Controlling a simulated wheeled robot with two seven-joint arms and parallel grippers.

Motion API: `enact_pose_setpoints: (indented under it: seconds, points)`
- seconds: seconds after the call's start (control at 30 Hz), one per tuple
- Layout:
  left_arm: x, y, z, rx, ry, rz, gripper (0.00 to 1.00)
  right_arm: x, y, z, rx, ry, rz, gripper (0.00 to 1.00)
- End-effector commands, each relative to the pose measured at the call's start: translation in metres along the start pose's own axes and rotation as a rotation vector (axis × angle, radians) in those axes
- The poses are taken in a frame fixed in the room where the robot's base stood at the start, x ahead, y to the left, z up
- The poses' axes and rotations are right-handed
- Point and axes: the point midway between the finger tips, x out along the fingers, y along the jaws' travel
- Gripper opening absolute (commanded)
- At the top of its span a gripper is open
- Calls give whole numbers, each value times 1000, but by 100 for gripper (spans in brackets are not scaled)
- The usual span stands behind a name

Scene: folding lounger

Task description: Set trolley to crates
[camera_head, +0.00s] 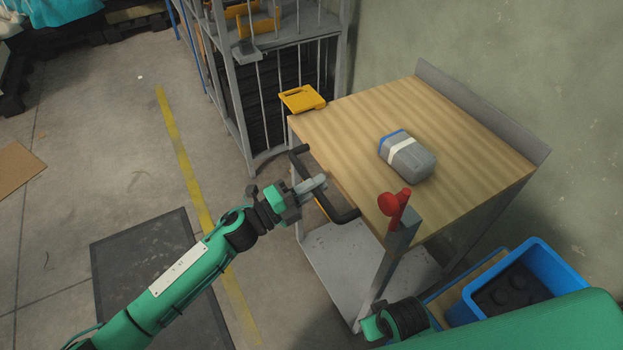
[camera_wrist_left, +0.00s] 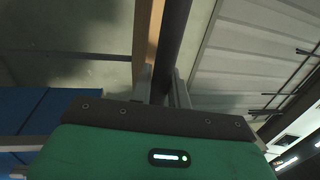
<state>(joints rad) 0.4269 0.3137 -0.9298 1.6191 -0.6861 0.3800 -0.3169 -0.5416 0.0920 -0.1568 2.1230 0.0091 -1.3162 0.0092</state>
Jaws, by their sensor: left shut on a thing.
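The trolley (camera_head: 330,118) has a wooden top, grey metal legs and a lower shelf. Its dark handle (camera_head: 347,215) runs along the near left side. My left gripper (camera_head: 318,184) is shut on the handle, and the wrist view shows the dark bar (camera_wrist_left: 174,40) between its fingers (camera_wrist_left: 162,90). A red lever (camera_head: 394,204) stands at the trolley's near corner. A blue crate (camera_head: 535,249) with dark contents is at the lower right, partly hidden by my right arm. My right gripper does not show.
A grey case with a white band (camera_head: 408,160) lies on the trolley top. A grey rack (camera_head: 238,110) stands behind the trolley's left end, with a yellow piece (camera_head: 302,98) between them. A wall is at right. Floor at left is mostly clear, with a dark mat (camera_head: 120,260).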

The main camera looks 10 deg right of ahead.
Motion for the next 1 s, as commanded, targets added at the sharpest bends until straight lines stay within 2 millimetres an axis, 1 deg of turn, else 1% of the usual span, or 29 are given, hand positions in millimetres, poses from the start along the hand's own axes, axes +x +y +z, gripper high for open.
enact_pose_setpoints:
  seconds: [0.03, 0.27, 0.3, 0.4, 0.67, 0.77, 0.87, 1.0]
  points:
    - [0, 3, -4, -4, 6, 3, 0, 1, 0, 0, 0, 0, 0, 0]
    - [0, 4, -6, -6, 9, 3, 0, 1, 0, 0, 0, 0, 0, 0]
    - [0, 4, -6, -6, 9, 3, 20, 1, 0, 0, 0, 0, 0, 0]
    - [0, 4, -5, -6, 9, 2, 38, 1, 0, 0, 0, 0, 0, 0]
    - [0, 2, -3, -4, 5, 2, 38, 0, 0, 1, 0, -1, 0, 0]
    - [-5, 3, -3, -4, 5, 2, 38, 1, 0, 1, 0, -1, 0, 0]
    - [-18, 3, -3, -5, 3, 3, 38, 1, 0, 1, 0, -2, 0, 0]
    - [-48, 4, -3, -6, 3, 4, 38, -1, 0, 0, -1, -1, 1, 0]
